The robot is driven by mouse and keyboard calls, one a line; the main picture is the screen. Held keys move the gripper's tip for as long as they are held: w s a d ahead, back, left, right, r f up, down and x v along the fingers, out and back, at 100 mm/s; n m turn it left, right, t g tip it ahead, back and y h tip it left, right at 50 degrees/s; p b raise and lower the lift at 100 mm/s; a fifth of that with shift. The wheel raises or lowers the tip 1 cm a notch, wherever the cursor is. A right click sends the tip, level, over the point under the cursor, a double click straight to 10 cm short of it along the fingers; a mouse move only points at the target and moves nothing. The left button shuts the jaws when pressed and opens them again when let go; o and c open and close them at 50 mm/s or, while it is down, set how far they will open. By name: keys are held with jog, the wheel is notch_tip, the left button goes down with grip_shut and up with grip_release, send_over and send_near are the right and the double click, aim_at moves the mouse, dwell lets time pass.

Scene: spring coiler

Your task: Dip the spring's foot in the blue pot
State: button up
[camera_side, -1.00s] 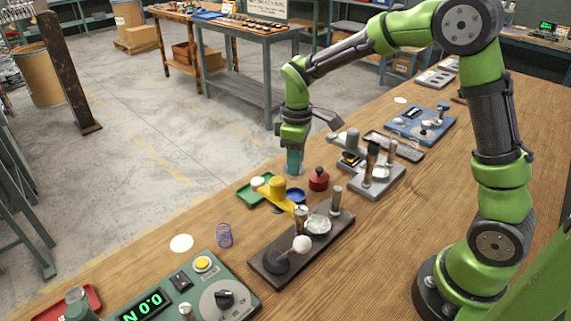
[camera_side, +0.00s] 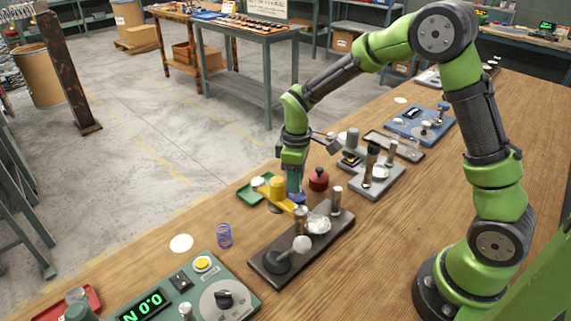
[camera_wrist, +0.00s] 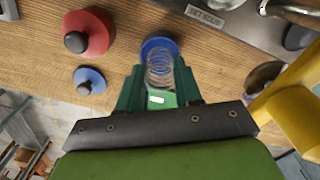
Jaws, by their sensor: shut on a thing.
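My gripper (camera_wrist: 160,88) is shut on a thin wire spring (camera_wrist: 160,68), which shows between the green fingers in the wrist view. The spring's far end overlaps the blue pot (camera_wrist: 168,43). I cannot tell whether its foot is inside the pot or just above it. In the side view my gripper (camera_side: 294,190) points down at the blue pot (camera_side: 299,198), partly covering it. The held spring cannot be made out there. A blue lid with a black knob (camera_wrist: 89,80) lies apart from the pot in the wrist view.
A red pot with a black knob (camera_side: 318,179) stands close to my gripper. A yellow stand (camera_side: 277,189) and green tray (camera_side: 247,196) are on the other side. A dark fixture plate (camera_side: 267,259) lies in front.

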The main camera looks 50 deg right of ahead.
jog(key=shift+f, duration=0.6)
dwell(1.6)
jog(key=shift+r, duration=3.6)
jog(key=shift+c, duration=0.3)
